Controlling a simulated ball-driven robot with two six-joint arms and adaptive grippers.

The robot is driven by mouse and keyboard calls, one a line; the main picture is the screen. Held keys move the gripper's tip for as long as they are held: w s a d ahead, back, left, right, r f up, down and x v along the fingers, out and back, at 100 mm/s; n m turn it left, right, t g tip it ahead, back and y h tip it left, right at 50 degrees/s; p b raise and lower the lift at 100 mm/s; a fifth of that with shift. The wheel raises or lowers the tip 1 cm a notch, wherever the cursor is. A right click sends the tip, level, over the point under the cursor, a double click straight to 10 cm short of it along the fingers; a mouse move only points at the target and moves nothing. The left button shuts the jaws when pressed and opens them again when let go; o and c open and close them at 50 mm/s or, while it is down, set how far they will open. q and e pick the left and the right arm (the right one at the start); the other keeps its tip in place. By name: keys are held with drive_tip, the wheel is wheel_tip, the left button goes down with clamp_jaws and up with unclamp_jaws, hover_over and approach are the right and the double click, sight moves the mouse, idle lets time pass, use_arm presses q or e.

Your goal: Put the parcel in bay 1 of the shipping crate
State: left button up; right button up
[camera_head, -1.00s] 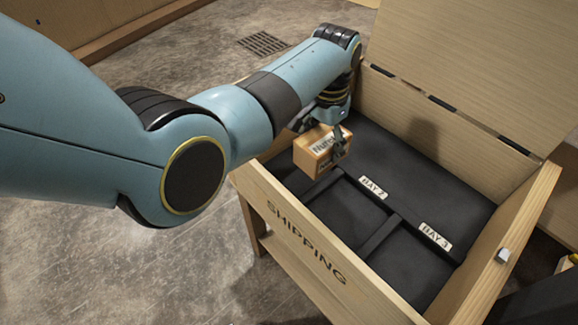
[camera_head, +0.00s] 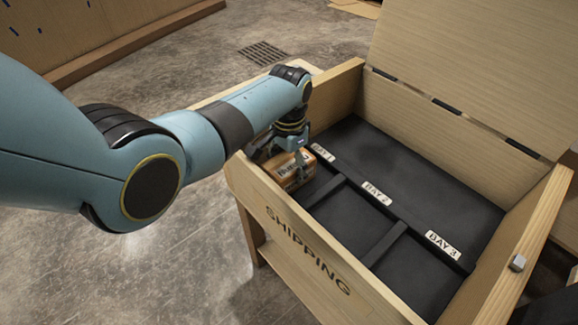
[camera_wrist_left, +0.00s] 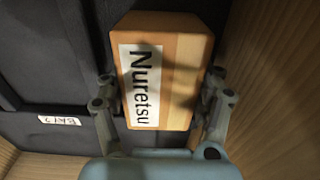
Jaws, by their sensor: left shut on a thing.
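The parcel is a small orange-brown box (camera_head: 290,172) with a white label, which reads "Nuretsu" in the left wrist view (camera_wrist_left: 140,88). My left gripper (camera_head: 284,150) is shut on it, one finger on each side in the wrist view (camera_wrist_left: 160,100). The parcel is at the left end of the wooden shipping crate (camera_head: 340,290), over or in the bay beside the bay 1 label (camera_head: 323,152). I cannot tell whether it touches the bay floor. My right gripper is not in view.
The crate lid (camera_head: 470,75) stands open at the back. Bay 2 (camera_head: 335,210) and bay 3 (camera_head: 415,265) look empty, parted by low dark dividers (camera_head: 384,243). The crate's front and left walls rise close to the parcel.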

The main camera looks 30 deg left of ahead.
sight(289, 161)
use_arm(q)
drive_tip(key=shift+f, duration=0.15)
drive_tip(key=o, duration=1.7)
drive_tip(key=shift+c, duration=0.2)
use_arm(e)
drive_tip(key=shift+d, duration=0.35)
use_arm(q)
wheel_tip(289, 161, up, 12)
drive_tip(key=p, duration=0.4)
drive_tip(key=shift+f+p, duration=0.15)
drive_tip(key=shift+p, duration=0.15)
drive_tip(key=shift+r, duration=0.3)
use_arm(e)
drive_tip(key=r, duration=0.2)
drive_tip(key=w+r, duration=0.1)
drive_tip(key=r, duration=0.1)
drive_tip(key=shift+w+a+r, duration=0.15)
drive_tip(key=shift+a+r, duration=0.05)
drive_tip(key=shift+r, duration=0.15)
